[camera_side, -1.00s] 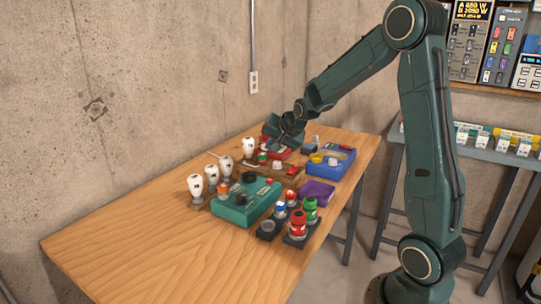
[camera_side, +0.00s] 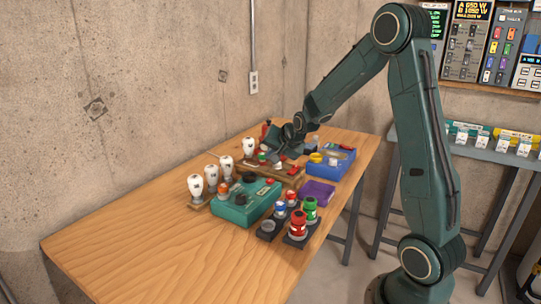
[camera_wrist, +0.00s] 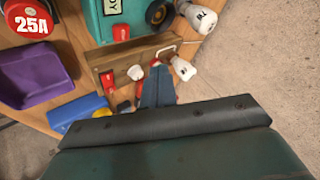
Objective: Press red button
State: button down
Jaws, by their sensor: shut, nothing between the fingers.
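The teal box (camera_side: 238,212) stands on the table and has a small red button (camera_side: 270,181) at its right end. In the wrist view the red button (camera_wrist: 121,32) shows on the edge of the teal box (camera_wrist: 98,22). My gripper (camera_side: 273,157) is over the wooden board behind the teal box, apart from that button. In the wrist view my gripper (camera_wrist: 158,68) is shut and empty, with its fingertips by the wooden board (camera_wrist: 135,52). A red piece (camera_wrist: 108,80) on this board also shows in the side view (camera_side: 293,169). Red parts behind my fingers are partly hidden.
White bulbs (camera_side: 211,175) stand along the left. A purple tray (camera_side: 317,196), a blue box (camera_side: 345,160) and red and green fuses (camera_side: 298,225) lie to the right. The front left of the table is clear. A concrete wall is behind.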

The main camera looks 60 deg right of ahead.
aim_at(272, 182)
jog(key=shift+f, duration=2.9)
jog(key=shift+f, duration=0.9)
dwell(1.1)
jog(key=shift+r, duration=0.9)
jog(key=shift+r, duration=0.15)
jog(key=shift+r, duration=2.4)
